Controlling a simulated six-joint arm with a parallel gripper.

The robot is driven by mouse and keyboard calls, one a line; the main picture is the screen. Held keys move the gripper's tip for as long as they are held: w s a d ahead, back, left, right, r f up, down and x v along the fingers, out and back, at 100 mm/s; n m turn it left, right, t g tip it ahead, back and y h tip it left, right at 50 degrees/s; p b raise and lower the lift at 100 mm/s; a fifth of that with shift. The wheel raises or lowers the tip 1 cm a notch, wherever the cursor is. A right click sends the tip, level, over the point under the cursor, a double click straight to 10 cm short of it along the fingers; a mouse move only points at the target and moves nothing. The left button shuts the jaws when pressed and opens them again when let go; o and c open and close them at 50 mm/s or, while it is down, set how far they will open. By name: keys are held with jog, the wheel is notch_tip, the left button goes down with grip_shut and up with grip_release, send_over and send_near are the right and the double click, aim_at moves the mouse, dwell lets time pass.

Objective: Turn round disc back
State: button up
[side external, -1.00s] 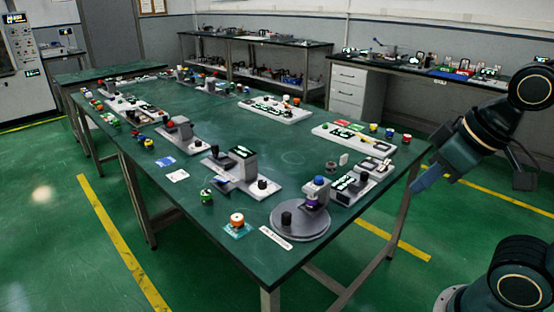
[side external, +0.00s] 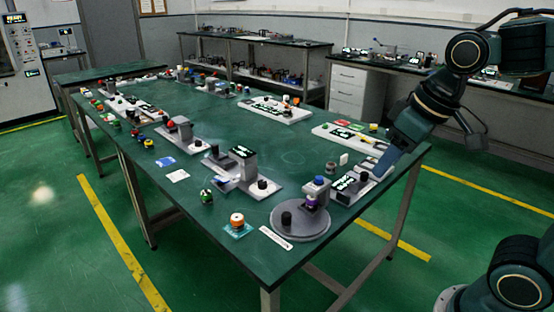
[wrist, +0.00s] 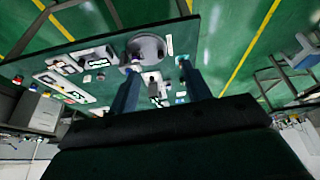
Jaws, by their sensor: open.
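The round grey disc (side external: 300,226) lies flat at the near right corner of the green table. A black knob (side external: 287,219) stands on its left part, and a small grey post with a blue top (side external: 318,183) stands at its far edge. My gripper (side external: 382,172) is above the table's right edge, to the right of and behind the disc, apart from it. In the wrist view the disc (wrist: 147,46) shows near the top, beyond the two separated fingers of my gripper (wrist: 158,75). Nothing is between the fingers.
A device with a lit display (side external: 346,182) stands between the disc and my gripper. An orange-and-white round item (side external: 237,222) and a white label strip (side external: 276,238) lie left of the disc. Several other devices fill the green table (side external: 215,255); its near left corner is clear.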

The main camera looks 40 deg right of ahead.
jog(key=w+g, duration=0.1)
jog(key=w, duration=0.6)
jog(key=n+g, duration=0.2)
jog(key=g, duration=0.2)
send_over(287, 214)
notch_tip(287, 214, down, 17)
jog(key=shift+w+r, duration=0.15)
notch_tip(287, 214, down, 14)
jog(key=shift+r, duration=0.1)
jog(key=shift+c, duration=0.2)
grip_shut()
